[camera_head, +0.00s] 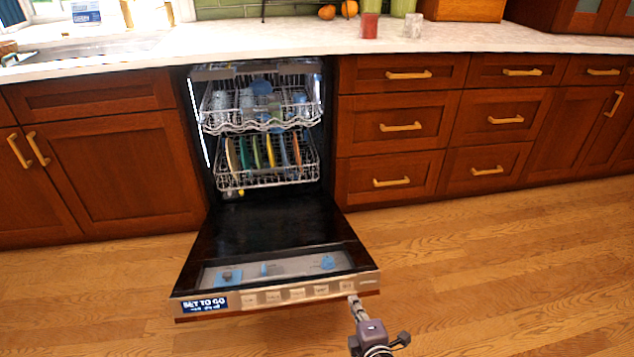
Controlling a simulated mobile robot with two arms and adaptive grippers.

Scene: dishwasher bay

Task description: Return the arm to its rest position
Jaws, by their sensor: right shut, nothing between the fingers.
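My right gripper (354,301) shows at the bottom of the head view, at the right end of the dishwasher door's front edge. Its fingers are shut with nothing between them. The fingertips overlap the door's edge in the picture; I cannot tell whether they touch it. The dishwasher door (270,235) is folded down open, with a control strip and a "SET TO GO" label (205,304) along its front edge. My left gripper is not in view.
The upper rack (262,124) holds cups and bowls, and the lower rack (232,184) holds several coloured plates. Wooden drawers (400,127) and cabinets (110,170) flank the dishwasher. The wooden floor (500,270) to the right is clear. A pale countertop (450,42) runs above.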

